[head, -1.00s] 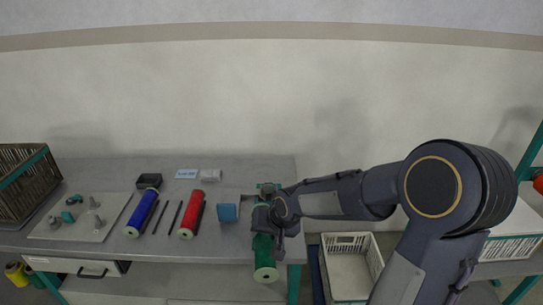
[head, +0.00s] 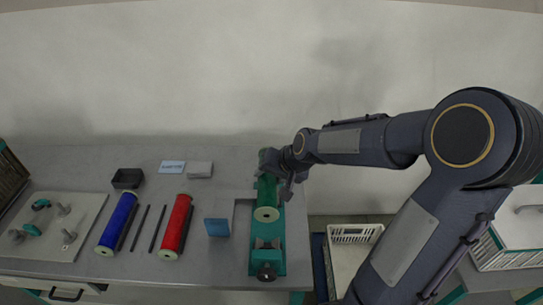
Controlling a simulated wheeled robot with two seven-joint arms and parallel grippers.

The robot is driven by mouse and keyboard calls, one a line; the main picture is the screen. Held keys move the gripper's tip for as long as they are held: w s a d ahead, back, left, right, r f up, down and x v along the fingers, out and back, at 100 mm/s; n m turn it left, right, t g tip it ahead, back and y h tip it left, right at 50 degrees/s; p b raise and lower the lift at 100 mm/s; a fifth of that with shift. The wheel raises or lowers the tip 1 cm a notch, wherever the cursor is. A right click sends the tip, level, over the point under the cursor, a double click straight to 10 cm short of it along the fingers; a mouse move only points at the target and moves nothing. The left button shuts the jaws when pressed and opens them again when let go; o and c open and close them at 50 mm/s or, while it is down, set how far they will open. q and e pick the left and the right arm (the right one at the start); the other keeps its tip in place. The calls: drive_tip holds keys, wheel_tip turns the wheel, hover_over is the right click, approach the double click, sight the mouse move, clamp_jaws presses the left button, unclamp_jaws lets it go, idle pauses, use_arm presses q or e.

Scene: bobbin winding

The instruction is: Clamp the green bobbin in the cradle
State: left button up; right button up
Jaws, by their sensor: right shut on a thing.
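The green bobbin (head: 266,197) shows at the right end of the table, its pale round end facing me. My right gripper (head: 284,177) is shut on it from above, towards its far end. The teal cradle (head: 280,240) lies beneath and in front of the bobbin. My left gripper is not in view.
A blue block (head: 217,228) stands just left of the cradle. A red bobbin (head: 175,225), a blue bobbin (head: 117,223) and dark rods lie further left. A grey board (head: 85,225) holds small parts. A white crate (head: 350,260) stands right of the table.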

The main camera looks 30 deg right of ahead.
drive_tip(key=shift+w, duration=0.15)
drive_tip(key=shift+d+f, duration=0.1)
drive_tip(key=shift+f, duration=0.1)
drive_tip(key=shift+f+b, duration=0.6)
drive_tip(key=shift+b, duration=0.15)
wheel_tip(320, 180, down, 5)
drive_tip(key=b, duration=0.4)
drive_tip(key=shift+f, duration=0.15)
